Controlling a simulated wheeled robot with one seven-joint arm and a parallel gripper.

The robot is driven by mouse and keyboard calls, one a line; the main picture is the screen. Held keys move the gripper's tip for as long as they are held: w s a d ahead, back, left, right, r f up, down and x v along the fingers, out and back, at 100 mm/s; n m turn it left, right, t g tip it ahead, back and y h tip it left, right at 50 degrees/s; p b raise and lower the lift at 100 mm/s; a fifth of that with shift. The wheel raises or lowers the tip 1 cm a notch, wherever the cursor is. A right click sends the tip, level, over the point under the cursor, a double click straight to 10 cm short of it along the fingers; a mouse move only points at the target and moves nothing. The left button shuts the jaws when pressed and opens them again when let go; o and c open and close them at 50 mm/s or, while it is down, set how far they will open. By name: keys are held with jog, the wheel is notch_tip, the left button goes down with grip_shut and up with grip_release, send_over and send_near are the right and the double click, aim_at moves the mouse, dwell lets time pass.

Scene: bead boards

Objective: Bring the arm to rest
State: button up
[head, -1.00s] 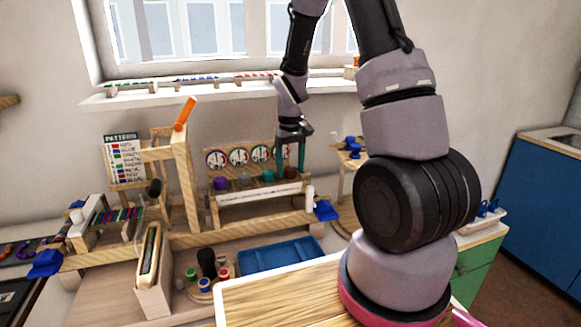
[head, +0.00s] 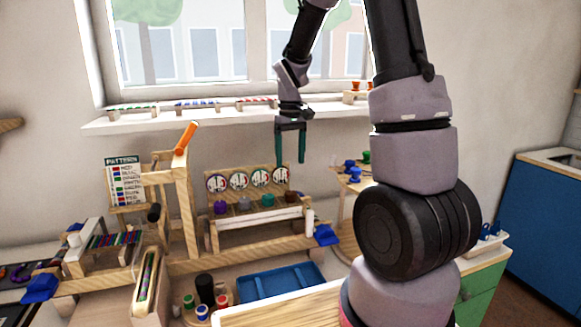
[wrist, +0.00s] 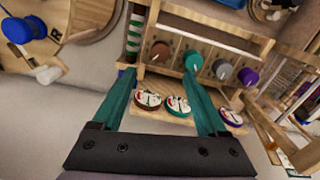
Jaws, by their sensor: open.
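My gripper (head: 291,162) is open and empty, with two teal fingers pointing down. In the head view it hangs in the air beside the right end of the wooden dial rack (head: 252,224), below the window sill. In the wrist view its fingers (wrist: 161,85) are spread apart, and the rack's dials and coloured knobs show between and beyond them. Nothing is between the fingertips. My arm rises from the lower right and bends over at the top of the picture, partly out of frame.
A wooden frame with an orange-topped lever (head: 186,137) stands left of the rack. A blue tray (head: 280,284) lies in front of it. A pattern card (head: 125,180) stands at left. Small stands with beads sit on the window sill (head: 220,117). Open air surrounds the gripper.

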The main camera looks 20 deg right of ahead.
dwell(0.4)
jog(key=s+a+r+m+t+y, duration=0.1)
jog(key=s+r+m+t, duration=0.5)
jog(key=s+r, duration=1.3)
jog(key=shift+s+t+y, duration=0.5)
jog(key=shift+s+t, duration=0.1)
jog(key=shift+s, duration=0.1)
jog(key=shift+a, duration=0.1)
